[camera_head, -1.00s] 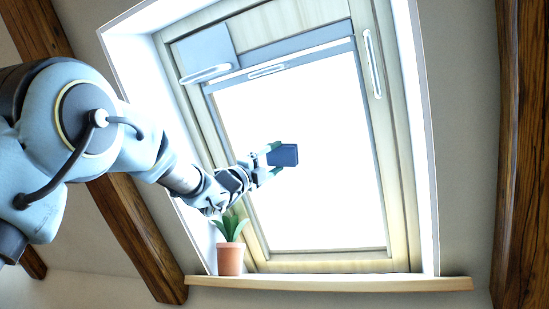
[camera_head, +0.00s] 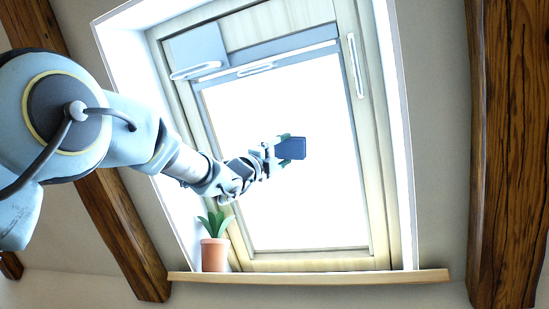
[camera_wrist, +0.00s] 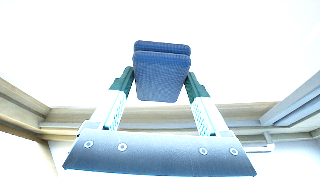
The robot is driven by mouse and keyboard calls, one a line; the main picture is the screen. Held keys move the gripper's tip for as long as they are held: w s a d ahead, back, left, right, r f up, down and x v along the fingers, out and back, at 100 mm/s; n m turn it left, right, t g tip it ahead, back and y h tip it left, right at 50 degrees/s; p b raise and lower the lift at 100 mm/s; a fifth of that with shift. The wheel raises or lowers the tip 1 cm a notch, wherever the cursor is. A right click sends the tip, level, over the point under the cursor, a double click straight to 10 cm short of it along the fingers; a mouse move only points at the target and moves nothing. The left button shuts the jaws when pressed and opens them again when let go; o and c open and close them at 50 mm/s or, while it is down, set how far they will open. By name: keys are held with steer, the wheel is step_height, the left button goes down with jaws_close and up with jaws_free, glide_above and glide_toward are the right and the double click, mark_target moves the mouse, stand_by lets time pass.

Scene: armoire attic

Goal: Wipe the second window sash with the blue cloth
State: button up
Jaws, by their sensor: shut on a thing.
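My gripper (camera_head: 279,149) is shut on the blue cloth (camera_head: 292,148), a folded dark blue pad. In the wrist view the cloth (camera_wrist: 162,78) sits between the two green-tipped fingers of my gripper (camera_wrist: 160,84). The cloth is in front of the bright pane of a slanted window sash (camera_head: 335,120), right of the pane's middle. I cannot tell whether the cloth touches the glass. The pane is overexposed, so marks on it cannot be seen. Only one sash is clearly in view.
A potted plant (camera_head: 214,254) stands at the left of the wooden sill (camera_head: 310,277). Wooden beams (camera_head: 505,150) flank the window. A handle bar (camera_head: 356,65) is on the upper right of the frame, with a grey panel (camera_head: 197,50) at upper left.

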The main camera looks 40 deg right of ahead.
steer(key=shift+s+d, duration=0.4)
steer(key=shift+s, duration=0.2)
steer(key=shift+w+d+f+b, duration=0.4)
steer(key=shift+d+f+b, duration=0.05)
steer(key=shift+f+b, duration=0.15)
steer(key=shift+w, duration=0.35)
steer(key=w+a, duration=0.4)
steer(key=w, duration=0.2)
steer(key=s+a+f+b, duration=0.2)
steer(key=a+f+b, duration=0.1)
steer(key=b, duration=0.4)
steer(key=shift+s+a+f, duration=0.15)
steer(key=shift+a+f, duration=0.15)
steer(key=shift+f, duration=0.4)
